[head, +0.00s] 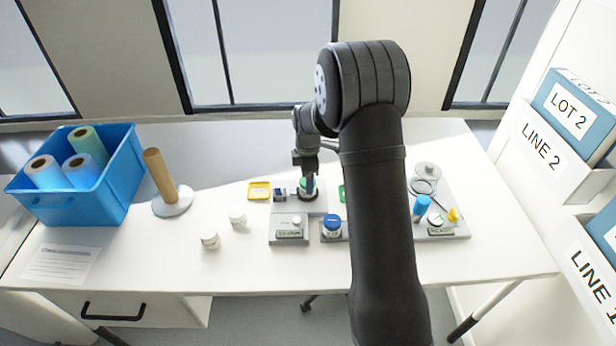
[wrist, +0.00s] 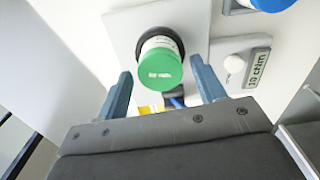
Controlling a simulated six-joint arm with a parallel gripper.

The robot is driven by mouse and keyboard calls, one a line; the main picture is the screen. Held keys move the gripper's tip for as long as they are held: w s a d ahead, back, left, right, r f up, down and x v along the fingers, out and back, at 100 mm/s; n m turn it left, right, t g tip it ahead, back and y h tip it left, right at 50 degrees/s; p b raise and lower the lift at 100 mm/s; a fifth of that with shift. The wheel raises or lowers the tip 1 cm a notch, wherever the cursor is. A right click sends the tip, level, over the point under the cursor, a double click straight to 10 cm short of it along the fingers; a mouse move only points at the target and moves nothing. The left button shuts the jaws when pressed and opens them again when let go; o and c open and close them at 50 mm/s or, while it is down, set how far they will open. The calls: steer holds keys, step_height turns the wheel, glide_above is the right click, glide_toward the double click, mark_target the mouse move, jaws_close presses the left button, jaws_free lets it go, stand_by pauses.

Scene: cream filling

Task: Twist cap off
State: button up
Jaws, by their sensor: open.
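A jar with a green cap (wrist: 158,70) stands in a black ring holder (wrist: 140,42) on a grey fixture in the wrist view. The cap is on the jar, and a white label shows just behind it. In the head view the green cap (head: 303,183) is partly hidden by my gripper (head: 308,190). In the wrist view my gripper (wrist: 160,68) is open, with one blue-grey finger on each side of the cap. Gaps show between the fingers and the cap, so it holds nothing. I cannot tell the fingers' exact height against the cap.
A blue-lidded jar (head: 332,224) stands right of a button block (head: 289,229). A yellow tray (head: 259,191) lies left of the fixture. Two small white jars (head: 237,218) (head: 209,239) stand front left. A blue crate (head: 75,213) of rolls and a wooden post (head: 160,175) are farther left.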

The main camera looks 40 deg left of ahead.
stand_by(0.3)
steer(key=m, duration=0.5)
steer(key=shift+m, duration=0.4)
steer(key=m, duration=0.5)
steer(key=shift+m, duration=0.4)
steer(key=c, duration=0.9)
steer(key=shift+r, duration=0.25)
